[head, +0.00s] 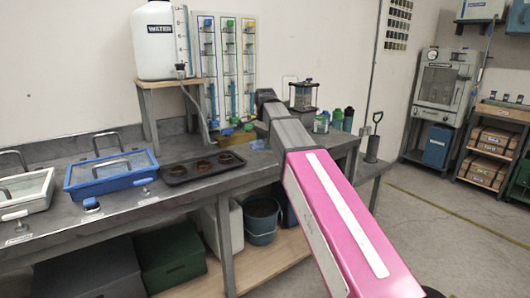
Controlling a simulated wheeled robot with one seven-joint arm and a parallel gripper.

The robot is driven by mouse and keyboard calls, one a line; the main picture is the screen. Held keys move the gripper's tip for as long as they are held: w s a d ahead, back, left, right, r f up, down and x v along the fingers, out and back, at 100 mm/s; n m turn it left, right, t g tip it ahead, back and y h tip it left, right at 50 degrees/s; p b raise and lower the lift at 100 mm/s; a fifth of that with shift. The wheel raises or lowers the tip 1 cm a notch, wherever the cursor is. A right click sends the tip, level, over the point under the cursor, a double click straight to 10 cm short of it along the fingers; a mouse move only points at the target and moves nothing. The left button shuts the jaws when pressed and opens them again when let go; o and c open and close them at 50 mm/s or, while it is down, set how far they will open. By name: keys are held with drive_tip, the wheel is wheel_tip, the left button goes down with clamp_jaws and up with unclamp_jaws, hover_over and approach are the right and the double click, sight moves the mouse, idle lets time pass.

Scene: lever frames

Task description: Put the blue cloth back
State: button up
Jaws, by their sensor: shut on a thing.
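My arm reaches from the lower right up over the workbench (225,182), and its dark far end is near the row of clear tubes. My gripper itself does not show; the arm's grey and pink links likely cover it. A small pale blue patch (259,145) shows on or just above the bench, directly left of the arm. It may be the blue cloth, but it is too small and too partly covered to tell. I cannot see whether anything touches it.
A yellow-brown box (230,137) and a dark tray (201,166) with round brown items sit left of the arm. A white water tank (160,40) stands on a raised shelf. Bottles (337,119) stand right of the arm.

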sight(265, 157)
drive_tip(key=shift+f, duration=2.05)
drive_tip(key=shift+f, duration=0.1)
drive_tip(key=o, duration=0.9)
wheel_tip(265, 157, up, 12)
drive_tip(key=shift+r, duration=0.1)
